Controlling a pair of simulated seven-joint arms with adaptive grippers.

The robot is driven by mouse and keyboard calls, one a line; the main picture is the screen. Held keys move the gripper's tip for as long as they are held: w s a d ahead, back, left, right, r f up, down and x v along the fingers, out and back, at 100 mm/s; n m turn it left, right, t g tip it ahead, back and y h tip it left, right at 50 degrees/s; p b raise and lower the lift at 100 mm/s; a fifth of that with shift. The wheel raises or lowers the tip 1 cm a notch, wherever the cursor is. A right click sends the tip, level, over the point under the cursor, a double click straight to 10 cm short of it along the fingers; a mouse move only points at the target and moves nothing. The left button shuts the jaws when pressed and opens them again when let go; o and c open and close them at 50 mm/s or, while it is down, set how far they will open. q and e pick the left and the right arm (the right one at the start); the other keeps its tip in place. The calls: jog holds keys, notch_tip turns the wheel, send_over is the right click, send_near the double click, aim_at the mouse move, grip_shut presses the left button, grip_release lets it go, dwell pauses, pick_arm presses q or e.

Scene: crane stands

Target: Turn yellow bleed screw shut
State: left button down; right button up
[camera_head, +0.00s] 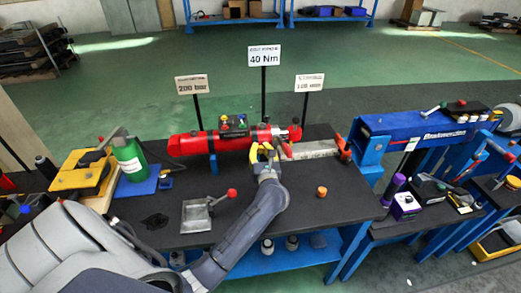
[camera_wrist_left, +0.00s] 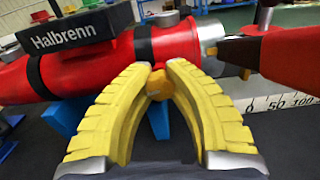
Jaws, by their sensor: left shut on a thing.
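The yellow bleed screw (camera_wrist_left: 158,84) sits at the lower side of the red cylinder (camera_wrist_left: 100,65), in the left wrist view. My left gripper (camera_wrist_left: 160,72) has its yellow fingers on either side of the screw and is shut on it. In the head view the left gripper (camera_head: 262,150) is at the front of the red cylinder (camera_head: 190,145), near its right end, and hides the screw. My right gripper is not in view.
A metal scale bar (camera_head: 312,149) lies right of the cylinder. A metal tray (camera_head: 197,216) and an orange-topped piece (camera_head: 321,192) stand on the dark bench. Three signs rise behind the cylinder. A green bottle (camera_head: 130,160) stands at left.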

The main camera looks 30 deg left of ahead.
pick_arm(q)
jog(key=m, duration=0.4)
jog(key=shift+f, duration=0.1)
dwell(0.3)
jog(key=c, duration=1.1)
grip_release()
jog(key=v, duration=1.2)
